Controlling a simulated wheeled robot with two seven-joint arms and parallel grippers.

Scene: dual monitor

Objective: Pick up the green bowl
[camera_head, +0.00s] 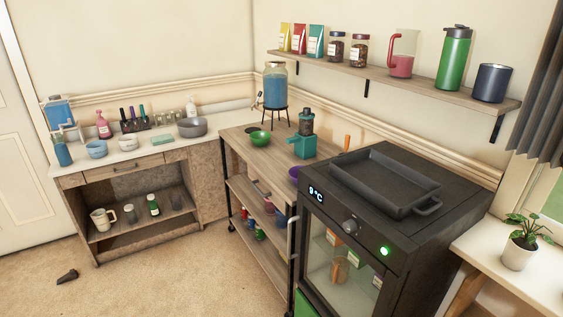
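The green bowl (260,138) sits upright on top of the wooden cart (237,148), near its back left part. It looks empty and nothing covers it. Neither of my grippers shows in the head view.
A teal juicer (303,146) and a blue drink dispenser (275,88) on a black stand are close to the bowl. A purple bowl (293,173) is nearer the black oven (400,222). A grey bowl (192,127) is on the left counter. The carpet (190,275) in front is mostly clear.

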